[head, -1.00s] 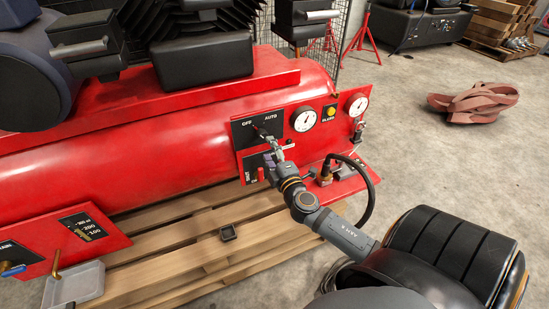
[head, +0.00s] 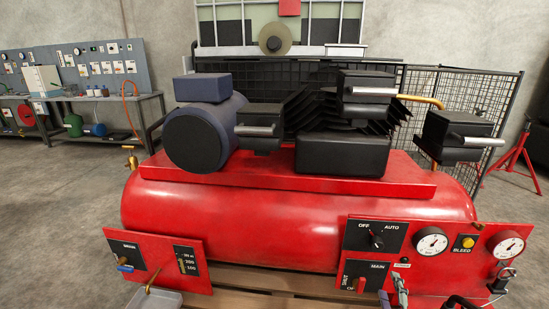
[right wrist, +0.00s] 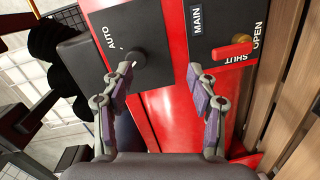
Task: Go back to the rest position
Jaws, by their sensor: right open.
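My right gripper (head: 392,292) shows at the bottom edge of the head view, in front of the red panel by the main valve plate. In the right wrist view the right gripper (right wrist: 162,78) has its two fingers spread wide, with nothing between them. The OFF/AUTO switch knob (head: 376,240) sits on a black plate above the gripper; the knob also shows near the left fingertip in the right wrist view (right wrist: 134,59). The red main valve handle (head: 360,285) is just left of the gripper, and it shows beyond the right finger in the right wrist view (right wrist: 230,50). My left gripper is out of view.
The red compressor tank (head: 290,220) fills the middle, with gauges (head: 431,242) and a yellow bleed button (head: 467,242) at right. A drain panel (head: 155,262) is at left. A workbench (head: 90,98) stands behind left; open floor lies at left.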

